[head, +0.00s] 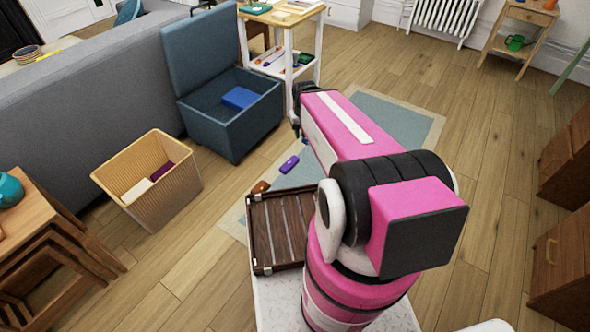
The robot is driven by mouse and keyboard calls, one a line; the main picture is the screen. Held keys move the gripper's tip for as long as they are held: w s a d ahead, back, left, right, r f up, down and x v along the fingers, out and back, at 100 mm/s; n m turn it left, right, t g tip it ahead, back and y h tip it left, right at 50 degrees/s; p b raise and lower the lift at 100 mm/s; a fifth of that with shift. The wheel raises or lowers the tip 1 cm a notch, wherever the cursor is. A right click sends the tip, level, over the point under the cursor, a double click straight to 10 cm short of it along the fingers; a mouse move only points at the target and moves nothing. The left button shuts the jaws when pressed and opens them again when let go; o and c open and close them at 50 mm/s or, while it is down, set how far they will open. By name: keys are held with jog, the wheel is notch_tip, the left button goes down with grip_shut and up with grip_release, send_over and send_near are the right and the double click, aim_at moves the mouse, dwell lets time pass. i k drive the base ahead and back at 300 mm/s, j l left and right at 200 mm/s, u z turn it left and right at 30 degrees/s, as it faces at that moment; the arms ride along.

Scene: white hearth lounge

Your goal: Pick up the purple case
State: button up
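The purple case (290,164) is a small, bright purple, rounded block. It lies on the floor area near the middle of the head view, just left of my pink arm and beyond the dark wooden slatted tray. Nothing is seen touching it. My arm reaches forward to the right of the case and ends in dark joint parts.
The slatted tray (259,240) sits close in front of me. A small brown item (260,187) lies beyond it. A wicker basket (172,190) and an open blue storage box (232,128) stand left. A grey sofa (85,110) is behind them. Wooden floor at right is clear.

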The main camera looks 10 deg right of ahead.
aim_at(284, 168)
jog(key=l+u, duration=0.2)
jog(key=u, duration=0.15)
jog(key=l+u, duration=0.5)
jog(key=u, duration=0.2)
jog(key=l+u, duration=0.1)
jog(key=l, duration=0.35)
jog(key=k+l, duration=0.15)
jog(key=l, duration=0.3)
jog(key=l+u, duration=0.15)
jog(key=l, duration=0.25)
jog(key=k+l, duration=0.15)
jog(key=l, duration=0.3)
jog(key=k+l+u, duration=0.15)
jog(key=l, duration=0.7)
jog(key=k+u, duration=0.05)
